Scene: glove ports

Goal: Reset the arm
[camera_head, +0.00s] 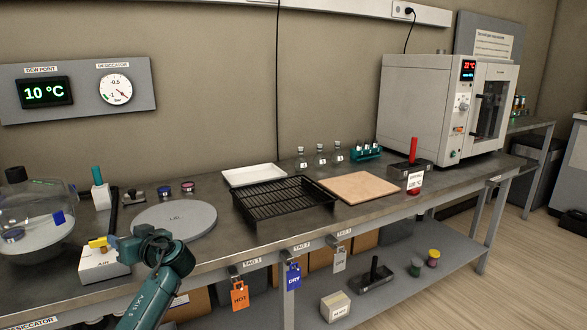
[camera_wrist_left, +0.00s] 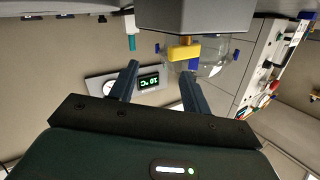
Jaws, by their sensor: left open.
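My left arm comes in from the bottom left in the head view. Its gripper (camera_head: 130,247) hangs above the bench's front edge, just right of the white AIR box (camera_head: 103,265) with its yellow handle (camera_head: 99,242). In the left wrist view the gripper (camera_wrist_left: 160,70) is open, with nothing between its fingers. There the picture is upside down, and the yellow handle (camera_wrist_left: 185,53) shows just past the right-hand finger. I cannot tell whether they touch. My right gripper is not in view.
A glass desiccator (camera_head: 38,225) stands at the left, and a grey round lid (camera_head: 175,221) lies right of the gripper. A black rack (camera_head: 285,203), tan board (camera_head: 358,187) and oven (camera_head: 425,105) stand farther right. Tags (camera_head: 239,294) hang below the front edge.

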